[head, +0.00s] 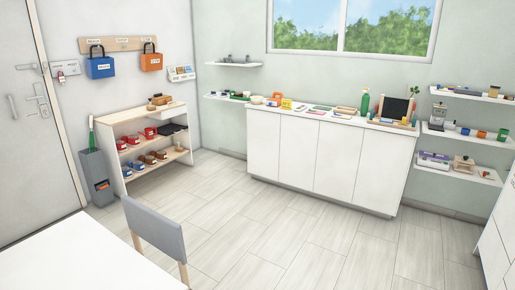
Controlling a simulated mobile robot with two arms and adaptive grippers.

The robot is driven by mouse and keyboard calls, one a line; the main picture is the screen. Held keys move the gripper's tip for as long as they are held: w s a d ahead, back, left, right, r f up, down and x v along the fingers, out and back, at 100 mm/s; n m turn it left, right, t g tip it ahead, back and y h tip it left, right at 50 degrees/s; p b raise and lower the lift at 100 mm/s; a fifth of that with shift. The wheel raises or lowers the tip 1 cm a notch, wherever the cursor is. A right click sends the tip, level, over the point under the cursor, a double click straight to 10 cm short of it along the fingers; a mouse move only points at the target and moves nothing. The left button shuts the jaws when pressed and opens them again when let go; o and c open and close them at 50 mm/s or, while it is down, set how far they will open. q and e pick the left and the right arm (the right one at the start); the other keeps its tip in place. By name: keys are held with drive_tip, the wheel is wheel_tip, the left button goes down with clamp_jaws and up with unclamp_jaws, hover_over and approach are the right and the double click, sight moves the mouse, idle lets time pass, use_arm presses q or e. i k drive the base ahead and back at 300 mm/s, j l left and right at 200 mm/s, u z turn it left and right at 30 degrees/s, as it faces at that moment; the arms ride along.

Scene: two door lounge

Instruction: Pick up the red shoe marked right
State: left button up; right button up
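Red shoes stand in a row on the middle shelf of a wooden shoe rack (118,116) against the left wall. One red shoe (121,145) is at the left end, another red shoe (133,139) is beside it, and another red shoe (150,133) is further right. Any left or right marks on them are too small to read. Darker brown and blue shoes (149,159) stand on the shelf below. Neither of my grippers is in view.
A grey chair (155,229) and a white table (85,262) stand in front. A grey umbrella bin (96,176) is left of the rack, by a door (30,110). A white cabinet (330,160) lines the back wall. The middle floor (260,230) is clear.

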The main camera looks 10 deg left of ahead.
sight(121, 145)
drive_tip(key=i+l+z, duration=0.3)
drive_tip(key=i, duration=0.6)
drive_tip(key=i+j+z, duration=0.25)
drive_tip(key=i, duration=0.65)
drive_tip(key=i+j+u, duration=0.25)
drive_tip(key=i+u, duration=0.75)
drive_tip(key=i+l+u, duration=0.1)
drive_tip(key=i+u, duration=0.4)
drive_tip(key=i+l+u, duration=0.5)
drive_tip(key=i+j, duration=0.05)
drive_tip(key=j, duration=0.05)
